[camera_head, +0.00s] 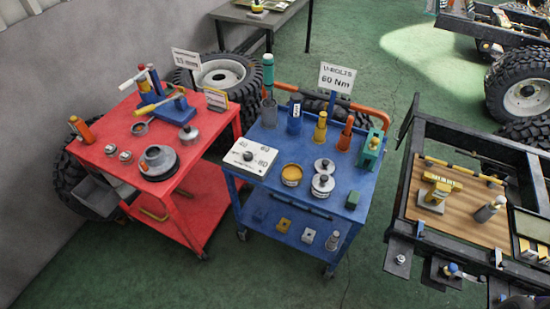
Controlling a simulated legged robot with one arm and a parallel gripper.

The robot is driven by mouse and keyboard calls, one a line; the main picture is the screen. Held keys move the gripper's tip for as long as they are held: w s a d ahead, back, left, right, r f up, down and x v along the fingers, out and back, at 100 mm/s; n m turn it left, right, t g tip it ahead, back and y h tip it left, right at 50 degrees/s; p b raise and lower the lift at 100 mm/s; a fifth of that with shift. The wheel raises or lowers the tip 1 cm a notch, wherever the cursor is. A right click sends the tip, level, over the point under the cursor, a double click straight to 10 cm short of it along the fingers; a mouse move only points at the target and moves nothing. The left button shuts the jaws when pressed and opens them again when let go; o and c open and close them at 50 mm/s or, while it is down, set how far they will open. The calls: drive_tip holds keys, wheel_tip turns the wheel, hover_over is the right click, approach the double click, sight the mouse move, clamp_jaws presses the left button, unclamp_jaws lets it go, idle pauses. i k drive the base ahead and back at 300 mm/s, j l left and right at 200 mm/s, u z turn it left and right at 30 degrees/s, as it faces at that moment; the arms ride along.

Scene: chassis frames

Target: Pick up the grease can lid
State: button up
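A small yellow-orange can (292,175) stands open on the top of the blue cart (262,198), and its filling shows. To its right is a round silver lid-like piece with a dark knob (324,165). Just in front of that is a second silver, knobbed round piece (322,184), which seems to sit on a can. I cannot tell for sure which of these is the grease can lid. They stand close together, apart from the yellow can. My gripper is not in view.
A white dial box (250,157) sits left of the can. Several upright tools and a sign (337,77) line the cart's back. A green block (371,148) stands at right. A red cart (110,152) is at left; a dark chassis frame (430,232) is at right. Green floor lies between.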

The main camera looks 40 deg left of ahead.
sight(323, 165)
drive_tip(key=u, duration=1.6)
